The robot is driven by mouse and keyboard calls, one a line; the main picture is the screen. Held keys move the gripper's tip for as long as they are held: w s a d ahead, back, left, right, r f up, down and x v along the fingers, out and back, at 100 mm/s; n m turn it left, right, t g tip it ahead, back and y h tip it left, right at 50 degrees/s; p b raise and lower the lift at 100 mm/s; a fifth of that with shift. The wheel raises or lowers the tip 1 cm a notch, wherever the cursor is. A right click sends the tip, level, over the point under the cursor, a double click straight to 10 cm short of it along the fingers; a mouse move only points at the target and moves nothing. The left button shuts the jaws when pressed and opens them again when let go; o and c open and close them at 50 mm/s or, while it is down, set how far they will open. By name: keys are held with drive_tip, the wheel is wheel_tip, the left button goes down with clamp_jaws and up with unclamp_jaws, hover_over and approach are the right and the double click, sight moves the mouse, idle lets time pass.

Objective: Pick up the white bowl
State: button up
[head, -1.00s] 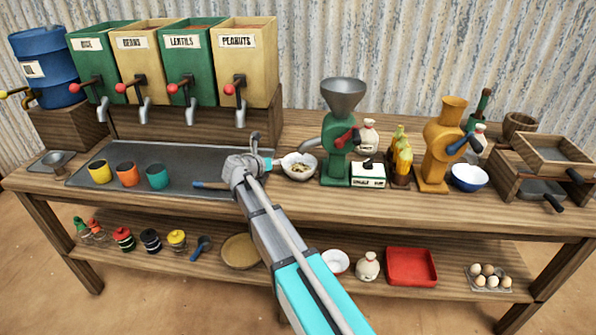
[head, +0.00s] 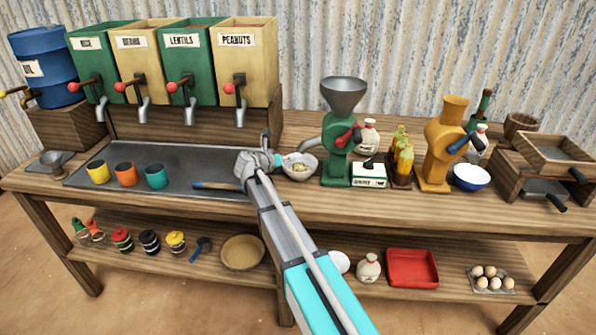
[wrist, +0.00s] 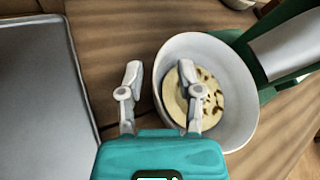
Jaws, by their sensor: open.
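The white bowl (head: 300,174) stands on the bench top just right of my gripper (head: 271,154), holding pale yellowish stuff with brown bits. In the wrist view the bowl (wrist: 239,90) is right of centre, seen from above. My gripper (wrist: 160,75) is open there, with its fingers either side of the bowl's left rim. The right finger overlaps the bowl's inside and the left finger is outside, over the wood. I cannot tell how far above the rim the tips are. A second white bowl (head: 340,262), partly hidden by my arm, sits on the lower shelf.
The green mill (head: 336,160) stands close right of the bowl, its grey spout (wrist: 290,45) reaching near the rim. A grey metal tray (head: 205,165) with yellow, orange and teal cups lies left. A white box (head: 369,181) and a blue-and-white bowl (head: 471,184) are farther right.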

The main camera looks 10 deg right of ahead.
clamp_jaws()
idle(0.3)
drive_tip(key=shift+r, duration=0.1)
idle(0.4)
wheel_tip(320, 180, up, 3)
drive_tip(key=p, duration=0.3)
drive_tip(key=s+a, duration=0.7)
drive_tip(key=a, duration=0.2)
drive_tip(key=s+a, duration=0.4)
drive_tip(key=shift+s+a+r, duration=0.15)
drive_tip(key=shift+s+a, duration=0.2)
drive_tip(key=shift+r+p, duration=0.1)
drive_tip(key=shift+p, duration=0.3)
wheel_tip(320, 180, up, 14)
drive_tip(key=p, duration=1.4)
drive_tip(key=shift+r, duration=0.2)
